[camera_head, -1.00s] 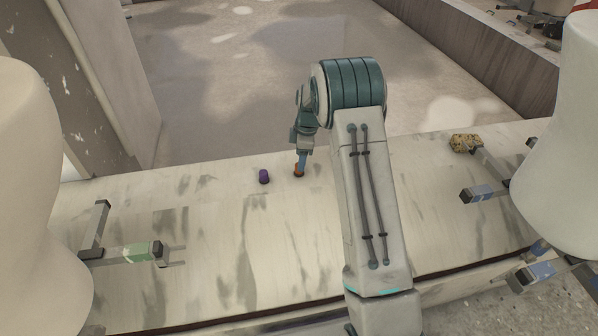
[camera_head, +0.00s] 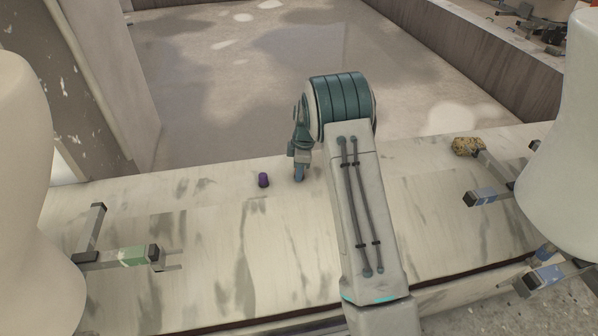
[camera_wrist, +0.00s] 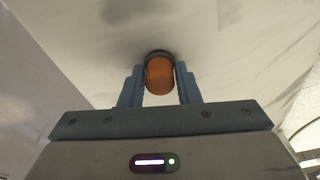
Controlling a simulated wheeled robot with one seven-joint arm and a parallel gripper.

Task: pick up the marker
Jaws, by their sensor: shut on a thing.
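A small orange cylinder (camera_wrist: 160,76) with a dark far end stands between my gripper's fingers in the wrist view. I take it to be the marker. My gripper (camera_wrist: 160,88) is shut on it, one blue finger on each side. In the head view my gripper (camera_head: 299,174) points down at the pale worktop (camera_head: 215,235), and its fingers hide the orange cylinder there. I cannot tell whether the cylinder still touches the worktop. A small purple cylinder (camera_head: 263,180) stands just left of my gripper, apart from it.
A rough yellowish lump (camera_head: 467,146) lies at the back right of the worktop. White rounded bodies with short bracket arms stand at left (camera_head: 25,190) and right (camera_head: 560,150). The worktop between the purple cylinder and the left bracket (camera_head: 125,257) is clear.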

